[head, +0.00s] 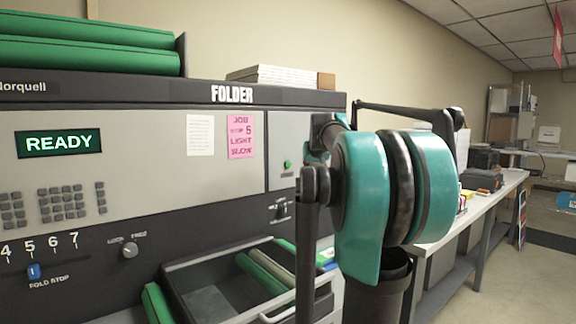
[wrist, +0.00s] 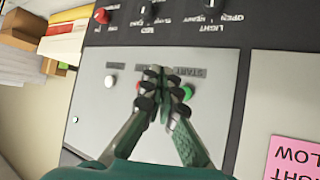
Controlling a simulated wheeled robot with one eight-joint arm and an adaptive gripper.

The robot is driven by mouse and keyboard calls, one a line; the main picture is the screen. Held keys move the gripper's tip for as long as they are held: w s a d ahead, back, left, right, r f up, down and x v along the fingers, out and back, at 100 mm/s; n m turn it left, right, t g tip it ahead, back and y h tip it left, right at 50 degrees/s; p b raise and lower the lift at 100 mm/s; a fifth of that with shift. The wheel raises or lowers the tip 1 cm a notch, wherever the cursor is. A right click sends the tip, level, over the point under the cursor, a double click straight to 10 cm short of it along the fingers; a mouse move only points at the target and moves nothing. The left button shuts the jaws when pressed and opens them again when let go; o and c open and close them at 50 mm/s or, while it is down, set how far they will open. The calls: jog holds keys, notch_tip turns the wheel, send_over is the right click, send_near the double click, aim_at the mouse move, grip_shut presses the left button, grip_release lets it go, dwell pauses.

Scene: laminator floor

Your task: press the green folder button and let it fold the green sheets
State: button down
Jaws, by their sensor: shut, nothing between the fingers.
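The folder (head: 140,150) is a grey and black machine with a lit display (head: 58,142) reading READY. Its green button (head: 287,164) shows small on the right panel in the head view. In the wrist view the green button (wrist: 187,93) sits under an upside-down START label, just right of the fingertips. My gripper (wrist: 160,76) is shut and empty, its fingers pointing at the panel. Whether the fingertips touch the panel is unclear. A red button is partly hidden behind the fingers. In the head view my arm hides the gripper. I cannot make out green sheets.
Green rolls (head: 90,45) lie on top of the folder. An open tray (head: 215,300) with green bars sticks out below. A pink note (head: 241,135) reads stop 5, light, slow; the blue fold stop slider (head: 34,271) is near 5. A workbench (head: 480,205) stands right.

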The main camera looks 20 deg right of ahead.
aim_at(288, 164)
jog(key=shift+w+a, duration=0.55)
jog(key=shift+w, duration=0.8)
jog(key=shift+w+a, duration=0.6)
jog(key=shift+w, duration=0.7)
jog(key=shift+w+a, duration=0.55)
jog(key=shift+w, duration=0.8)
jog(key=shift+w+a, duration=0.15)
jog(key=shift+w, duration=0.25)
